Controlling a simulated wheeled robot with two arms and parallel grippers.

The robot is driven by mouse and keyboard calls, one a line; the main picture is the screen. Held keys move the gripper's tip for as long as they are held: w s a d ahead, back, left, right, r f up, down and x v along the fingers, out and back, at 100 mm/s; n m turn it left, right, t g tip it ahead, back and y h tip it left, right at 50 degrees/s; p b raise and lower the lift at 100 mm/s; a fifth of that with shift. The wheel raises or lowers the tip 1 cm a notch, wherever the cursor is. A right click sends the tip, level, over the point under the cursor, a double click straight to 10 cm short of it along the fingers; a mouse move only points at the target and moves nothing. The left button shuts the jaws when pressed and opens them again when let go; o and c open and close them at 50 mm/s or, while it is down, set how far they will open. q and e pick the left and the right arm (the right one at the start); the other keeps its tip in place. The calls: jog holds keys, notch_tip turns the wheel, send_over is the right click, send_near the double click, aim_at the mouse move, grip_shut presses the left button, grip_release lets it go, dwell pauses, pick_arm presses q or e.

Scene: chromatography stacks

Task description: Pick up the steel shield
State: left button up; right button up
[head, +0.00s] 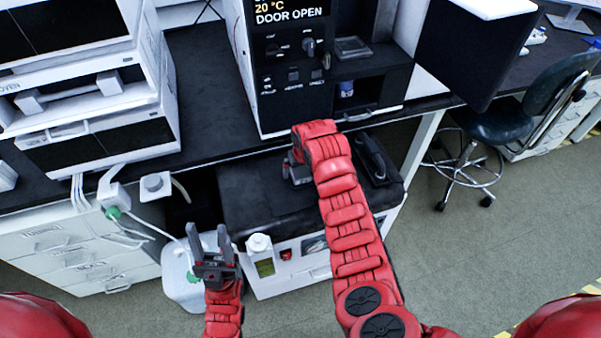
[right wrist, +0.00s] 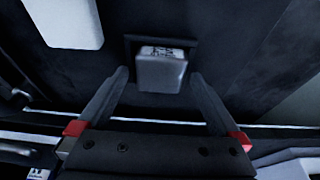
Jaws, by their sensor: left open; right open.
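A small grey metal-looking block with dark marks on its top edge, which looks like the steel shield (right wrist: 162,74), sits in or against a dark square recess in the right wrist view. My right gripper (right wrist: 160,80) is open, with a fingertip on either side of the block's near part; I cannot tell whether they touch it. My left gripper (head: 208,242) is open and empty, over a white container at the front.
A tall instrument (head: 290,75) with a "DOOR OPEN" display stands behind my right gripper. A black handled item (head: 373,160) lies just right of it. White stacked modules (head: 90,90) stand left. A white-capped bottle (head: 259,255) is below. A stool (head: 490,125) stands right on open floor.

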jog(key=c, duration=1.5)
jog(key=shift+c, duration=0.2)
jog(key=shift+w+r, duration=0.1)
jog(key=shift+r, duration=0.05)
